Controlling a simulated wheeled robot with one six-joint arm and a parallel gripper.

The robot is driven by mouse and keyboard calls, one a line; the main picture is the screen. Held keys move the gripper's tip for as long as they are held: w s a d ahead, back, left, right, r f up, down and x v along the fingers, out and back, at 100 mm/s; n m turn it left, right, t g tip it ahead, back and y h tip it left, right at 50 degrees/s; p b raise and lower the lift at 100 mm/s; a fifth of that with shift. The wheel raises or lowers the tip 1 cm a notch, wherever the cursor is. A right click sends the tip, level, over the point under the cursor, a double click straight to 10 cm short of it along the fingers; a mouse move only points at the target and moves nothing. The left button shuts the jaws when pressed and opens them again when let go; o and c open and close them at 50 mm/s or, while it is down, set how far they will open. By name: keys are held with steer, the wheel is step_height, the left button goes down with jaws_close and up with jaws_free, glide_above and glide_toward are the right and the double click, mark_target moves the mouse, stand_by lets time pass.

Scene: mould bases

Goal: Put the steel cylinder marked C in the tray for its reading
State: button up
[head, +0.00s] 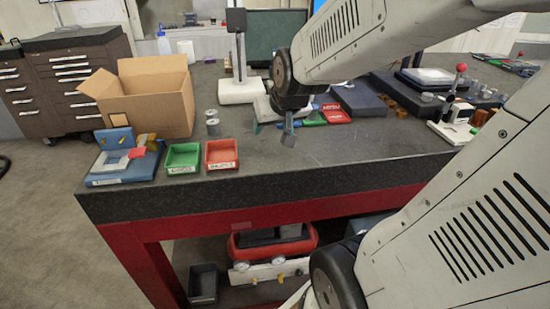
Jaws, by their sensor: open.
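Two small steel cylinders stand upright on the dark table, one (211,115) just behind the other (213,129). Any letter on them is too small to read, so I cannot tell which is C. A green tray (183,168) and a red tray (222,165) sit side by side near the front edge, each with a white label I cannot read. Both look empty. My gripper (273,132) is open, with nothing seen between its fingers. It hangs to the right of the cylinders and the red tray, apart from them.
An open cardboard box (160,105) stands behind the trays. A blue fixture (125,165) is left of the green tray. A gauge stand (240,91), red and green items (336,113) and a dark block (358,99) lie behind my gripper. The front middle of the table is clear.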

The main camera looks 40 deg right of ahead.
steer(key=s+a+r+n+g+y, duration=0.1)
steer(key=s+a+n+g, duration=0.1)
steer(key=s+a, duration=0.4)
steer(key=s+a+r+n+g+y, duration=0.1)
steer(key=s+a+r+n+g, duration=0.1)
steer(key=s+a, duration=0.5)
steer(key=s+g, duration=0.1)
steer(key=s, duration=0.2)
steer(key=shift+s+g, duration=0.4)
steer(key=shift+a, duration=0.1)
